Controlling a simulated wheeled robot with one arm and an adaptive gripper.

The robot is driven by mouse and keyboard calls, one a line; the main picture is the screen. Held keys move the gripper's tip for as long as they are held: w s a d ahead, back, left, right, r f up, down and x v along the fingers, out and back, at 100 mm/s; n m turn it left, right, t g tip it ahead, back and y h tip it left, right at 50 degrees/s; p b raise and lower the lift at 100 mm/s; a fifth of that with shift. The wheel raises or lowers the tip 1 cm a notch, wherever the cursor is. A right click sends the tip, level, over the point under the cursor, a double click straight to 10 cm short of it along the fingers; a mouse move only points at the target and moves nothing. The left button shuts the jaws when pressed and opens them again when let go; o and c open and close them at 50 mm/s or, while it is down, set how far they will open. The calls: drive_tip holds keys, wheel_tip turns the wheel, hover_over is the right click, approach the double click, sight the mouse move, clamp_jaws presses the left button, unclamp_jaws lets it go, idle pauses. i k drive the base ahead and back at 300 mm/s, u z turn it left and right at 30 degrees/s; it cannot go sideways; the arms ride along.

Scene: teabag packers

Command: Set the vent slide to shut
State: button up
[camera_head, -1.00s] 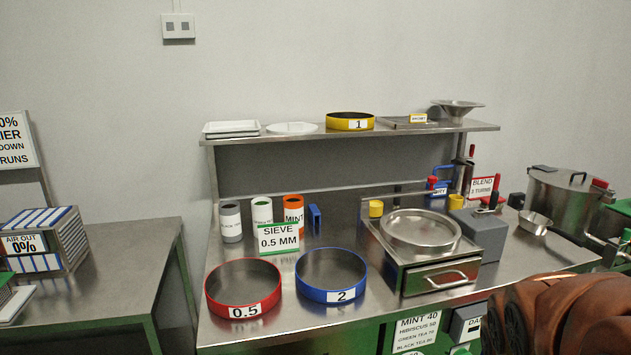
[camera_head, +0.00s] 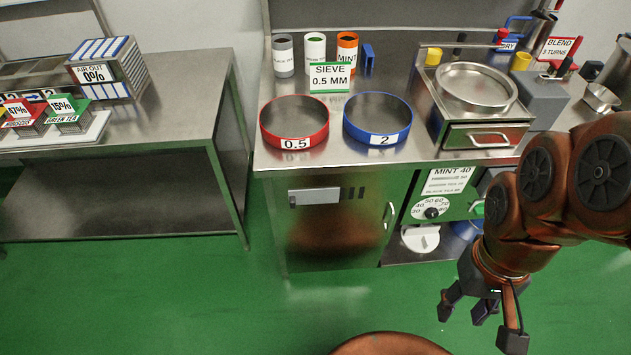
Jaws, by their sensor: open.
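A grey slide plate (camera_head: 317,196) sits on the front of the steel cabinet door (camera_head: 335,235), below the counter edge. Dark upright vent slots (camera_head: 354,193) show just to its right. Its small darker end is at the left. I cannot tell from here if more slots lie behind the plate. My gripper (camera_head: 482,318) hangs at the lower right with its fingers spread, open and empty. It is right of and lower in the picture than the slide, well apart from it.
The door handle (camera_head: 389,214) stands out on the cabinet's right side. A green dial panel (camera_head: 440,208) is beside it. The counter above holds red (camera_head: 295,142) and blue (camera_head: 378,144) sieve rings. Green floor (camera_head: 330,305) in front is clear.

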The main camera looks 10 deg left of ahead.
sight(329, 195)
drive_tip(key=u, duration=0.65)
drive_tip(key=k, duration=0.35)
drive_tip(key=u, duration=2.1)
